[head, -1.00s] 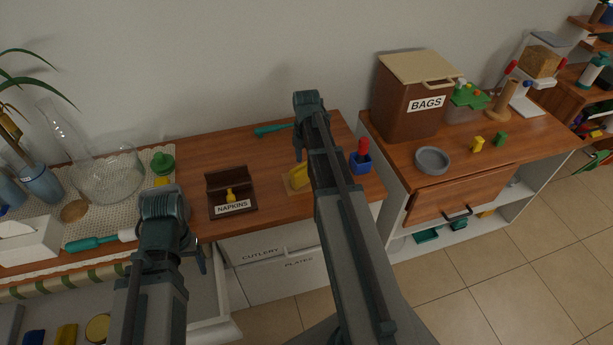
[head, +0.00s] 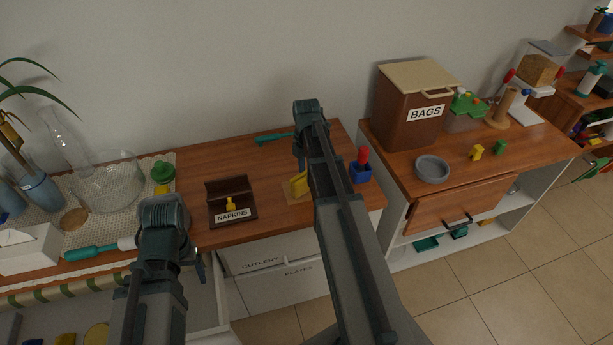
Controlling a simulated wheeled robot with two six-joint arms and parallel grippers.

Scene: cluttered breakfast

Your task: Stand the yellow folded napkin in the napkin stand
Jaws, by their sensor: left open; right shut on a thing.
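The napkin stand (head: 246,211) is a dark brown holder labelled NAPKINS on the wooden counter, left of my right arm. A small yellow piece (head: 230,203) shows on it. The yellow folded napkin (head: 298,185) is at the tip of my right gripper (head: 299,170), over a tan board (head: 289,194) right of the stand. My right gripper is shut on the napkin; my arm hides part of the grip. Whether the napkin touches the board is hard to tell. My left gripper (head: 197,264) is open and empty at the counter's front edge, lower left of the stand.
A blue holder with a red-topped item (head: 361,172) stands just right of my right arm. A teal-handled tool (head: 274,138) lies behind. A green-topped item (head: 162,172) and a glass jug are left. The counter between stand and board is clear.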

